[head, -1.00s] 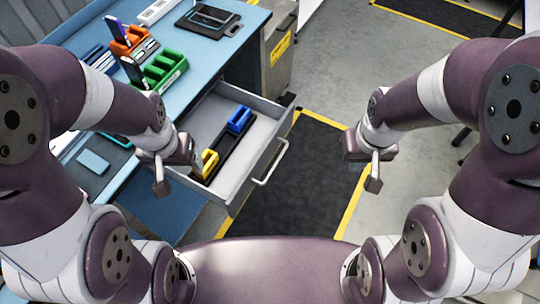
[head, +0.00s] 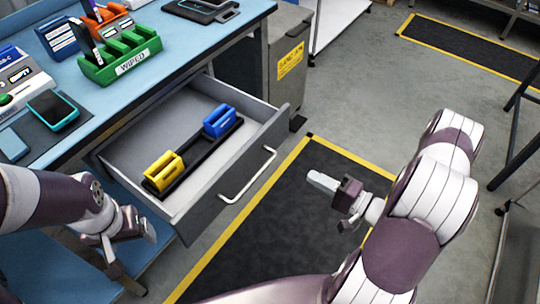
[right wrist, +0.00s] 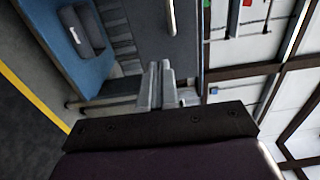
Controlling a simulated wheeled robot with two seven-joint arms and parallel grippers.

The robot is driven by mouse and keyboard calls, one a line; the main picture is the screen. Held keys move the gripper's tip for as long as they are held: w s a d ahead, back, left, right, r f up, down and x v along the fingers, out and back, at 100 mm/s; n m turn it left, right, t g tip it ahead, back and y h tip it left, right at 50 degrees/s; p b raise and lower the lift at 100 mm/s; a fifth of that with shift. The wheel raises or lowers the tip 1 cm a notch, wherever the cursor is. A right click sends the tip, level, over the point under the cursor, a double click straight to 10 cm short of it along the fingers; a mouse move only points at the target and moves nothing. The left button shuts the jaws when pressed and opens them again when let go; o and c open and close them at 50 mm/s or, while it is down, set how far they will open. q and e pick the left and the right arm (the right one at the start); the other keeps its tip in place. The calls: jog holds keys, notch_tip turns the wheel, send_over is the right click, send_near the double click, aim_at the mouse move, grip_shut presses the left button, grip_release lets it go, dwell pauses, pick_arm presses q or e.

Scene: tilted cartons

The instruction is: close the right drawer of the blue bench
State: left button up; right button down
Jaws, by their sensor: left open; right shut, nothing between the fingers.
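The blue bench (head: 190,47) fills the upper left of the head view. Its right drawer (head: 222,192) is pulled well out, and its pale bar handle (head: 250,177) faces right. Inside it a yellow holder (head: 163,169) and a blue holder (head: 219,121) sit on a black strip. My right gripper (head: 318,181) is shut and empty, right of the handle and apart from it in the picture. Its shut fingers also show in the right wrist view (right wrist: 157,86). My left gripper (head: 143,258) is open and empty, at the drawer's near left corner; whether it touches cannot be told.
A green rack (head: 122,60), a phone (head: 53,109) and other devices lie on the bench top. A grey cabinet (head: 288,62) with a yellow label stands beyond the drawer. A black mat (head: 300,222) with yellow edges covers the floor right of the drawer, clear apart from my arm.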

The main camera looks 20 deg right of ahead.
aim_at(265, 150)
jog(key=b+x, duration=0.1)
jog(key=x, duration=1.2)
jog(key=shift+w, duration=0.2)
jog(key=shift+a, duration=0.15)
jog(key=shift+w+a, duration=0.15)
jog(key=shift+w, duration=0.1)
jog(key=b+x, duration=0.1)
jog(key=x, duration=1.2)
jog(key=shift+w+a+f+b, duration=0.15)
jog(key=shift+a+f+b, duration=0.1)
jog(key=shift+b, duration=0.15)
jog(key=b+x, duration=0.5)
jog(key=x, duration=0.9)
jog(key=shift+r, duration=0.1)
jog(key=shift+w+a+r, duration=0.15)
jog(key=shift+w+a, duration=0.1)
jog(key=shift+w, duration=0.25)
jog(key=shift+r, duration=0.3)
